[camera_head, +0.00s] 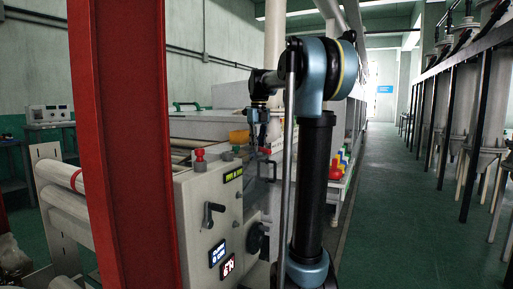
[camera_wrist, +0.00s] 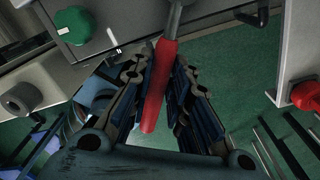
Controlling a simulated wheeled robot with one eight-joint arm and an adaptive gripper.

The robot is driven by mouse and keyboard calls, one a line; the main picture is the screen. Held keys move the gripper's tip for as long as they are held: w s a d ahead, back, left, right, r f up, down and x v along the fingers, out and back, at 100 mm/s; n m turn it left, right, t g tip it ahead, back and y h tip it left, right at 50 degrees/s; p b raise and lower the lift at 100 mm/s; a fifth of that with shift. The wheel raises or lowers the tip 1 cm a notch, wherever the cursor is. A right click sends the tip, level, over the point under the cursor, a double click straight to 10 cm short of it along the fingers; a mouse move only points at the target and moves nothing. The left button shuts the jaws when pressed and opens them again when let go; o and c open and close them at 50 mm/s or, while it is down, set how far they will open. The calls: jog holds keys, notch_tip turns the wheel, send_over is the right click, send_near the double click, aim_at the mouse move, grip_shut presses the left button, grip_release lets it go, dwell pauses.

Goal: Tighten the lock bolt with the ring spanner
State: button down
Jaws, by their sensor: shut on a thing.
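In the wrist view my gripper (camera_wrist: 163,62) is shut on the red handle of the ring spanner (camera_wrist: 156,100). The spanner's metal shank runs up past the fingers and out at the top edge, so its ring end is out of view. In the head view my gripper (camera_head: 262,140) hangs down beside the right end of the grey machine cabinet. A small red patch there may be the spanner handle, but it is too small to be sure. I cannot make out the lock bolt in either view.
A red post (camera_head: 122,140) stands at the left. The wrist view shows a green knob (camera_wrist: 73,26) and a red knob (camera_wrist: 306,95). The green aisle at right is clear.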

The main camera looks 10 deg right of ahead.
jog(key=shift+w+r, duration=0.15)
jog(key=shift+r, duration=0.1)
dwell(0.4)
jog(key=shift+f, duration=0.1)
dwell(0.5)
jog(key=shift+r, duration=1.25)
dwell(2.1)
jog(key=shift+r, duration=2.5)
